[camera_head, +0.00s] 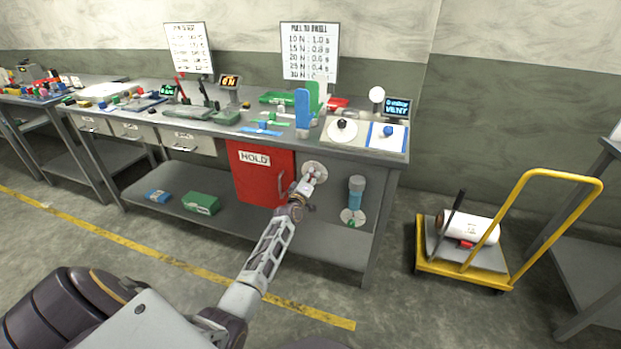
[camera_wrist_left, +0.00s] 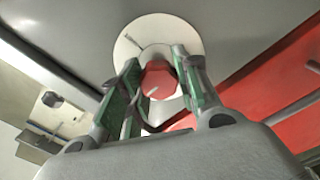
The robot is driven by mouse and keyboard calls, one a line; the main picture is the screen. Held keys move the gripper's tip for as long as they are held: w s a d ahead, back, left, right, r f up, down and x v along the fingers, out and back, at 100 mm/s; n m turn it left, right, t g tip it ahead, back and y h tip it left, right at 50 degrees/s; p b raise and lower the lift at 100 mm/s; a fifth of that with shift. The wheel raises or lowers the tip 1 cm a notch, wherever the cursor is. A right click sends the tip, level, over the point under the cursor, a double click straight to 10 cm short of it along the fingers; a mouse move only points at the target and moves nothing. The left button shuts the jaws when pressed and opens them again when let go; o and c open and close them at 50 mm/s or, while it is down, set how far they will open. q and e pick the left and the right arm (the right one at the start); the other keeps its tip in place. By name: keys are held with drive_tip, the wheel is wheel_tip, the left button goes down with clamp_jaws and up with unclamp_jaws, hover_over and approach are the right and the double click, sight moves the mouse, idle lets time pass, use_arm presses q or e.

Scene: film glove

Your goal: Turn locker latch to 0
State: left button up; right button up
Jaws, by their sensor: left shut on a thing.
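The red locker door (camera_head: 262,174) with a HOLD label is under the workbench and looks closed. The latch dial, a round white plate (camera_head: 316,168), is just right of the door. In the left wrist view the white plate (camera_wrist_left: 187,38) has a dark mark at its upper left, and a red latch knob (camera_wrist_left: 158,80) with a pale line stands in front of it. My left gripper (camera_head: 303,187) is at the dial. In the left wrist view its green-padded fingers (camera_wrist_left: 157,88) are on both sides of the knob, shut on it. My right gripper is not in view.
The bench top (camera_head: 300,138) above holds tools, signs and small displays. A blue-green cylinder (camera_head: 356,191) stands right of the dial. A green box (camera_head: 201,203) lies on the lower shelf. A yellow cart (camera_head: 462,266) stands to the right. The floor in front is clear.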

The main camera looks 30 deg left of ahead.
use_arm(q)
drive_tip(key=shift+n, duration=0.4)
drive_tip(key=o, duration=1)
drive_tip(key=shift+s, duration=0.2)
drive_tip(key=shift+s+d+f, duration=0.1)
drive_tip(key=shift+s+d, duration=0.05)
drive_tip(key=shift+s, duration=0.3)
drive_tip(key=shift+v, duration=5.3)
drive_tip(key=shift+d, duration=0.1)
